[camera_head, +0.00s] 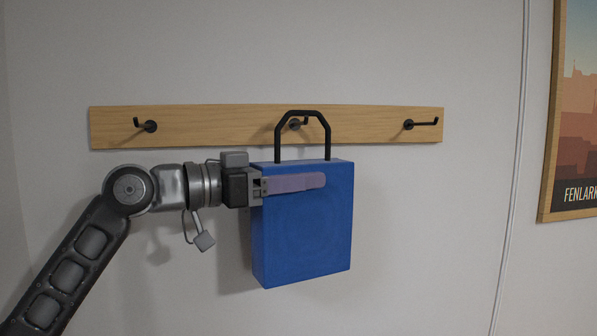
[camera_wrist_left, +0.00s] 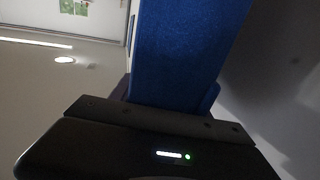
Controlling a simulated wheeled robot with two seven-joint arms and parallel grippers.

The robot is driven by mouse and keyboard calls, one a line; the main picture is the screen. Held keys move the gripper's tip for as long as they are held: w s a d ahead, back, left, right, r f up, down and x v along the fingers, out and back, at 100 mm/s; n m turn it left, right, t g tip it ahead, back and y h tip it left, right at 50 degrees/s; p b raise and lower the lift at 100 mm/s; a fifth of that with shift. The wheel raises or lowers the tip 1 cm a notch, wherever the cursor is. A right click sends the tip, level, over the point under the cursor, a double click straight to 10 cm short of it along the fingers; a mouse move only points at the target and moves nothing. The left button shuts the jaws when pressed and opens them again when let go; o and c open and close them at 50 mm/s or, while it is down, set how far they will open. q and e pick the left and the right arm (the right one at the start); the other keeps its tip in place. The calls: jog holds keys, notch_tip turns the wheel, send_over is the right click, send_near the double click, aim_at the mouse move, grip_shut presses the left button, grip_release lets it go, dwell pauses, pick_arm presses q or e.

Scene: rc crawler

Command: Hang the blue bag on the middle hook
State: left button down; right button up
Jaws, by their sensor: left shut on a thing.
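The blue bag (camera_head: 305,230) is a box-like bag with a black handle (camera_head: 303,114) standing up from its top. My left gripper (camera_head: 295,184) is shut on the blue bag from its left side, near the top, and holds it upright. The bag's blue side also fills the upper middle of the left wrist view (camera_wrist_left: 185,50). The middle hook (camera_head: 295,124) is black and shows through the handle's opening, just below the handle's top bar. I cannot tell whether the handle touches the hook. My right gripper is not in view.
The wooden rail (camera_head: 220,127) on the wall carries a left hook (camera_head: 149,126) and a right hook (camera_head: 410,125), both empty. A framed poster (camera_head: 577,120) hangs at the far right, with a thin white cable (camera_head: 511,170) beside it. The wall around the bag is clear.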

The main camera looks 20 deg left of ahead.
pick_arm(q)
jog(key=shift+w+a+f, duration=0.3)
jog(key=shift+w+f, duration=0.05)
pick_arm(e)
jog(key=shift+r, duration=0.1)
pick_arm(q)
jog(key=shift+f, duration=0.15)
dwell(0.3)
jog(key=shift+c, duration=2.2)
grip_release()
